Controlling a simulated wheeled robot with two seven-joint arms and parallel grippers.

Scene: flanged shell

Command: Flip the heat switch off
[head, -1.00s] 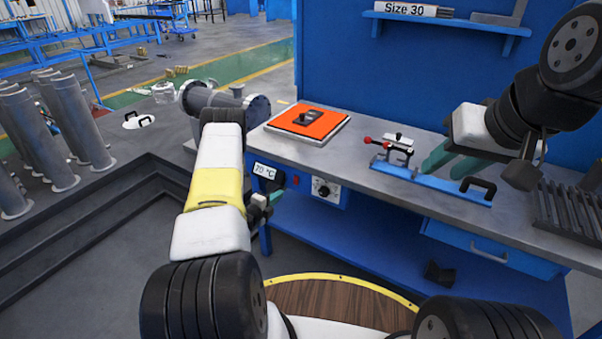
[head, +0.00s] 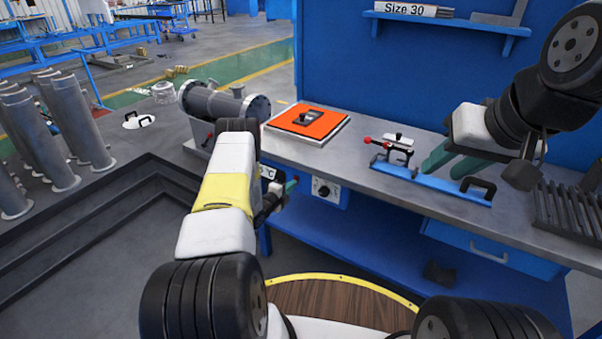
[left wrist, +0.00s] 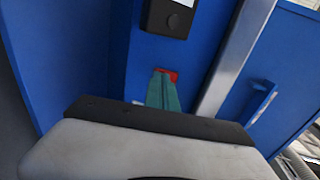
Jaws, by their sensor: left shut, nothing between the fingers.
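The red heat switch (left wrist: 168,74) shows in the left wrist view on the blue front panel, partly covered by my fingertips. The switch's position is not clear. The temperature display (head: 267,172) is partly hidden by my left arm. My right gripper (head: 452,162) is open and empty above the bench top, its green fingers apart.
A round knob (head: 322,188) sits right of the switch on the panel. On the bench top (head: 365,187) are an orange pad (head: 308,122), a blue clamp fixture (head: 430,184) and a dark rack (head: 568,212). A grey flanged pipe (head: 222,103) stands behind my left arm.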

